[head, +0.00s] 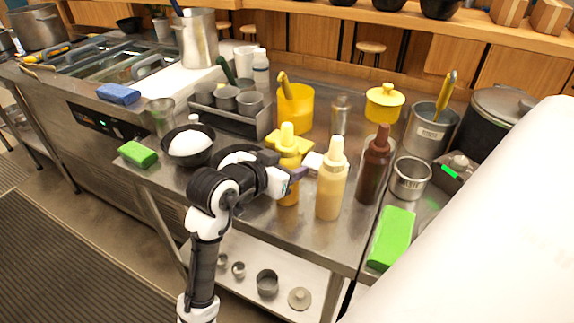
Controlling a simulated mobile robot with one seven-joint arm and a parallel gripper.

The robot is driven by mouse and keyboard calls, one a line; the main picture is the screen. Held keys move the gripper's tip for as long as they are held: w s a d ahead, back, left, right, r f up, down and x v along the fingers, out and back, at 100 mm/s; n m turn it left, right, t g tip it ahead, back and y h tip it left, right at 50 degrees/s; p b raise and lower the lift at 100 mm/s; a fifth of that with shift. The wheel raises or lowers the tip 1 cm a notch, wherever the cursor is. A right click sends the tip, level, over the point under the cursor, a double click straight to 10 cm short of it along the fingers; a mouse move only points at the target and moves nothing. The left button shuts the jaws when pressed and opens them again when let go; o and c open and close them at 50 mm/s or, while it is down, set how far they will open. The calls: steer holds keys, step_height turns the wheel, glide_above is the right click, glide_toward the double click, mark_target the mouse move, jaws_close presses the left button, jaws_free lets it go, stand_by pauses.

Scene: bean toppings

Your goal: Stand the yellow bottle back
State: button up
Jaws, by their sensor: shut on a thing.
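The yellow bottle (289,149) with a pale yellow nozzle is upright near the front edge of the steel counter, in the head view. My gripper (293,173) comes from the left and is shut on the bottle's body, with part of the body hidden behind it. I cannot tell whether the bottle's base touches the counter. A tan bottle (330,189) stands close to its right. A dark brown bottle (375,172) stands further right.
A yellow container (295,109) and a yellow sponge-like block (307,145) are behind the bottle. A black bowl (191,158) and green sponge (137,154) lie left. A steel cup (409,180) and long green block (391,237) lie right. Bare counter (300,229) shows in front.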

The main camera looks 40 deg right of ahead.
steer(key=shift+f, duration=0.15)
steer(key=o, duration=0.9)
steer(key=shift+c, duration=0.2)
